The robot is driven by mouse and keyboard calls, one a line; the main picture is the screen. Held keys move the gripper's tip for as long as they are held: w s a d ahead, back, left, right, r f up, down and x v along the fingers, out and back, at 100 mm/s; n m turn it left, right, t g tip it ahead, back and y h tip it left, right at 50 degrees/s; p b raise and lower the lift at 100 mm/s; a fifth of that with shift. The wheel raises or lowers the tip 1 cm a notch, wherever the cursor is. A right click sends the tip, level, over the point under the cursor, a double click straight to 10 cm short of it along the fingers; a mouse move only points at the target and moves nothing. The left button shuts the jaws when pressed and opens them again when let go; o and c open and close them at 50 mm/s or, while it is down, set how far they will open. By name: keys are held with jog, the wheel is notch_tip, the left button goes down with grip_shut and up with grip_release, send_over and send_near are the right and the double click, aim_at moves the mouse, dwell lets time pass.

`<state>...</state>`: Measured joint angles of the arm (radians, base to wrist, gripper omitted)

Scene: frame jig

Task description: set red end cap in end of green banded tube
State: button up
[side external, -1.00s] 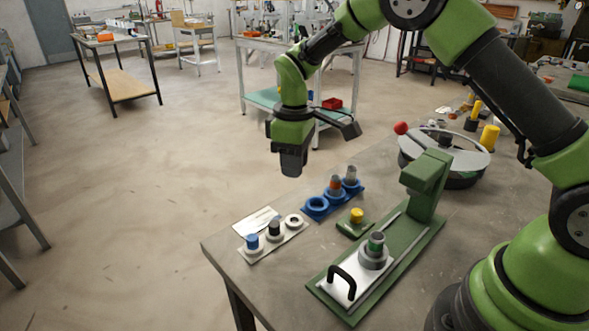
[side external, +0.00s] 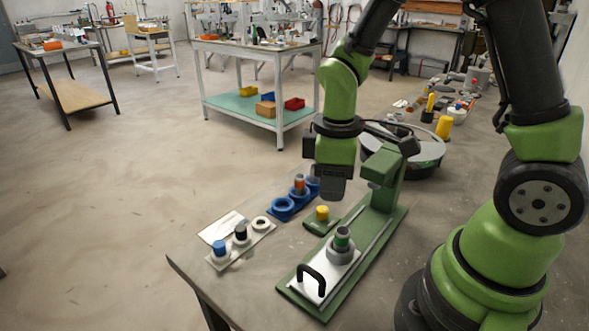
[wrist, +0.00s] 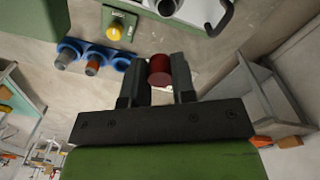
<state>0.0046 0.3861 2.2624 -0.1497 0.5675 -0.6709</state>
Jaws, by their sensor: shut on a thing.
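The red end cap (wrist: 159,70) is between the fingers of my gripper (wrist: 158,80) in the wrist view. I cannot make it out in the side view. In the side view my gripper (side external: 331,193) points down, in the air just left of the green post and behind the tube. The green banded tube (side external: 342,238) stands upright in a grey round holder (side external: 341,254) on the metal plate of the green jig. Its dark upper end faces up and is clear of the gripper. At the top of the wrist view the tube's holder is only partly visible.
The green post (side external: 383,170) rises beside my gripper. A black handle (side external: 311,278) stands on the plate. A yellow knob (side external: 322,213), blue holders (side external: 283,207) and a white tray (side external: 220,264) of small parts lie left of the jig. A round turntable (side external: 425,155) is behind.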

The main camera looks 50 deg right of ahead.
jog(key=shift+s+d+f, duration=0.1)
jog(key=shift+s+f, duration=0.35)
jog(key=shift+f, duration=0.4)
jog(key=shift+s+a+f, duration=0.1)
jog(key=shift+s+f, duration=0.4)
jog(key=shift+f, duration=0.35)
jog(key=shift+s+d+f, duration=0.1)
jog(key=shift+s+f, duration=0.35)
jog(key=shift+f, duration=0.4)
jog(key=shift+f, duration=0.2)
jog(key=shift+f, duration=0.45)
jog(key=o, duration=1.1)
jog(key=shift+r, duration=0.15)
jog(key=shift+r, duration=0.6)
